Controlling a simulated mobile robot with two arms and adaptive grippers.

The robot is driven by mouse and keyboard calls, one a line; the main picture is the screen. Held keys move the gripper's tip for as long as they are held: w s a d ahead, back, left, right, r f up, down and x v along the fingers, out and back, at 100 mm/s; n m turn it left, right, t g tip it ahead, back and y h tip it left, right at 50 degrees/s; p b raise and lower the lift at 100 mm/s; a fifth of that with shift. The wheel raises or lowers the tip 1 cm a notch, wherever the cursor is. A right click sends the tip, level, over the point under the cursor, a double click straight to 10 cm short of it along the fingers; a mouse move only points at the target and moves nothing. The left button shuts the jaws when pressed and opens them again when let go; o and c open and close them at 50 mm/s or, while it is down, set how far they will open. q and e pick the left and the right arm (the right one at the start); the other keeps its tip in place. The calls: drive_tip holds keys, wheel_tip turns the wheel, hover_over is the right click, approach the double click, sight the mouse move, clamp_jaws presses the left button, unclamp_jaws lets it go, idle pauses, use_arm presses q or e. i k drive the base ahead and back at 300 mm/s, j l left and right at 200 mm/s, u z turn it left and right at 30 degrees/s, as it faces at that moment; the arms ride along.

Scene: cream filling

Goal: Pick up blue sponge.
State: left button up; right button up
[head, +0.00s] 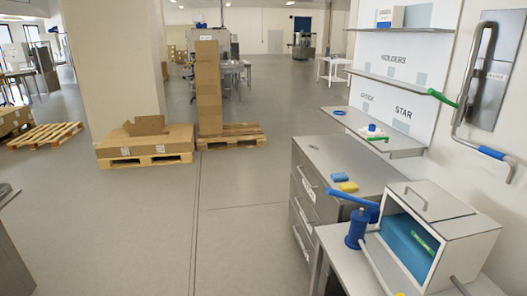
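A small blue sponge (340,177) lies on the grey metal top of a drawer cabinet (345,160), near the cabinet's front edge at right of centre. A yellow sponge (348,187) lies just in front of it, very close to it. The blue sponge appears free, with nothing on top of it. Neither of my grippers shows in the head view.
Nearer than the cabinet, a bench holds a blue-handled device (357,229) and a white box with a blue interior (438,230). A shelf (362,125) hangs above the cabinet's back. Pallets with cardboard boxes (146,141) stand farther off. The floor left of the cabinet is clear.

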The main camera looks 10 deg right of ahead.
sight(338, 177)
drive_tip(key=i+z, duration=0.1)
drive_tip(key=i, duration=0.65)
drive_tip(key=i+j+z, duration=0.1)
drive_tip(key=i, duration=0.6)
drive_tip(key=i+j, duration=0.2)
drive_tip(key=i, duration=0.5)
drive_tip(key=i+z, duration=0.05)
